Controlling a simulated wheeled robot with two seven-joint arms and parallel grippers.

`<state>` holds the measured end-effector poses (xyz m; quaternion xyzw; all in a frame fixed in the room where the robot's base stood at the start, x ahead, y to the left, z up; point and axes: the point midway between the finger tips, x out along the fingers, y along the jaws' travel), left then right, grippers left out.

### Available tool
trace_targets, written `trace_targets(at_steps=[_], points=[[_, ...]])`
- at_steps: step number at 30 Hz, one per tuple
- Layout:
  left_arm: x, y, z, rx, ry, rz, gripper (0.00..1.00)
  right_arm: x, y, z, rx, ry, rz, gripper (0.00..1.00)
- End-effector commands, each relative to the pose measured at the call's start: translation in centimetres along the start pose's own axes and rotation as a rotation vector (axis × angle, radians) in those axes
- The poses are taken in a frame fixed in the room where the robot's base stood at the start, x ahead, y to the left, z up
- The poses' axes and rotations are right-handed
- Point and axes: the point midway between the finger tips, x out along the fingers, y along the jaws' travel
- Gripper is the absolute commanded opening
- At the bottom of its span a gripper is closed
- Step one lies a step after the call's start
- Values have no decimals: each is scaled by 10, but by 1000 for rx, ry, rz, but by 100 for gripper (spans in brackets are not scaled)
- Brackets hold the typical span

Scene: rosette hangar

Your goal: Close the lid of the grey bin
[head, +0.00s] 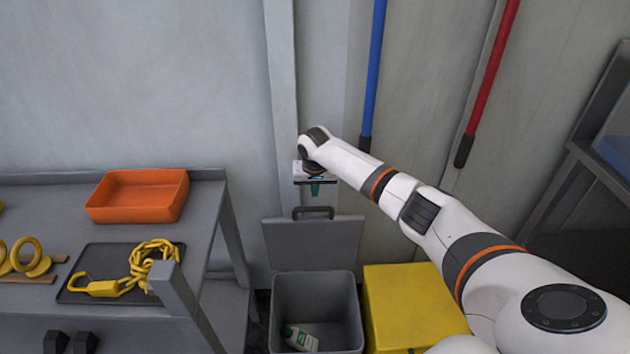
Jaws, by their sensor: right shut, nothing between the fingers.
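The grey bin (281,305) stands open on the floor against the wall. Its lid (313,244) is tipped up and back, near upright, with a dark handle (313,212) on its top edge. A white bottle with a green label (300,337) lies inside the bin. My right arm reaches in from the right. My right gripper (315,188) is shut and empty, just above the lid's handle, with its fingers pointing down. A small gap seems to show between fingers and handle. My left gripper is out of view.
A yellow box (405,305) stands right beside the bin. A grey workbench (215,215) at left carries an orange tray (138,196) and a dark mat (84,293) with a yellow chain. Blue (374,75) and red (488,80) poles lean on the wall.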

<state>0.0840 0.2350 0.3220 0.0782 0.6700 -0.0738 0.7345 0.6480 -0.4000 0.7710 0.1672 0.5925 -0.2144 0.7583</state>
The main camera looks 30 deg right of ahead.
Motion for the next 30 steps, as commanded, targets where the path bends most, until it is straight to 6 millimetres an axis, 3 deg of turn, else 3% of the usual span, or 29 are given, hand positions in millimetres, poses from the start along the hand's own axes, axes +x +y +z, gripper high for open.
trace_targets(at_steps=[12,30], points=[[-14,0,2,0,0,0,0,-13,0,-33,-2,-1,0,0],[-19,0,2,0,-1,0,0,-15,0,-40,-1,-7,-2,0]])
